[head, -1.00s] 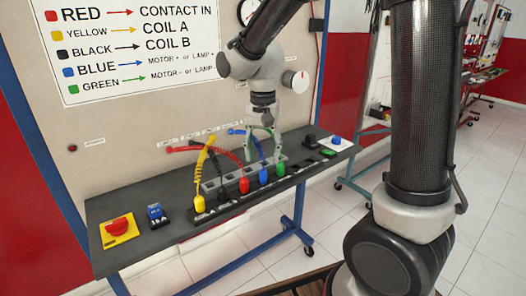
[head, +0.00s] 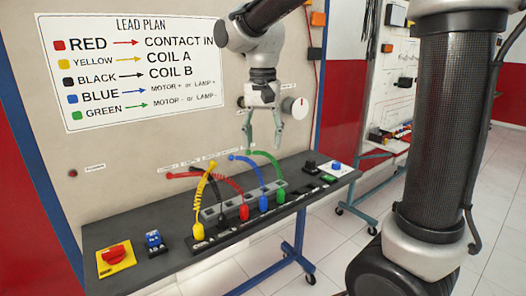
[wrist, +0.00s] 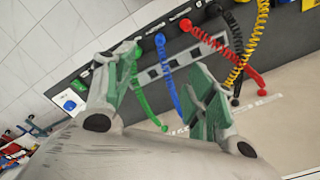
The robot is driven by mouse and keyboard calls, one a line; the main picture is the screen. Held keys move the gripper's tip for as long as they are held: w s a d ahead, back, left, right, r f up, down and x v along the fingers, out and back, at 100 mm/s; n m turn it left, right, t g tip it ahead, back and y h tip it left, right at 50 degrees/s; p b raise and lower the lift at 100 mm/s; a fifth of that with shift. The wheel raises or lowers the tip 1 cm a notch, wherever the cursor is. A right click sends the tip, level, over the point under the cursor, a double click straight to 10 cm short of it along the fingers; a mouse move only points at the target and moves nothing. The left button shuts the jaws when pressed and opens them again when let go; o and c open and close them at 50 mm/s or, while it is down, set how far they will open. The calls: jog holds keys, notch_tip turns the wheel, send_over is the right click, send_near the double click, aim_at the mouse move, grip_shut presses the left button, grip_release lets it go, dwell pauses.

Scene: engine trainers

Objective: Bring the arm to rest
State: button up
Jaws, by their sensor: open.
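My gripper (head: 263,143) is open and empty in the head view. It hangs with its fingers pointing down above the dark bench shelf (head: 155,213), in front of the board and over the row of coloured leads. In the wrist view my gripper (wrist: 165,95) shows its two green-padded fingers spread apart with nothing held between them. The green lead (head: 269,157) and the blue lead (head: 246,160) curve up below the fingers. The red lead (head: 222,178) and the yellow lead (head: 199,205) stand to their left.
The lead plan sign (head: 130,68) hangs on the board. A red switch on a yellow plate (head: 115,258) and a blue block (head: 154,240) sit at the shelf's left. A white-and-red dial (head: 299,107) is right of my gripper. Another trainer (head: 396,75) stands behind, right.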

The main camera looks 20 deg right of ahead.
jog(key=shift+r, duration=0.15)
jog(key=s+d+f+n+t, duration=0.2)
jog(key=s+d+n+t, duration=0.2)
jog(key=s+d, duration=1.1)
jog(key=s+n, duration=0.1)
jog(key=s, duration=0.3)
dwell(1.4)
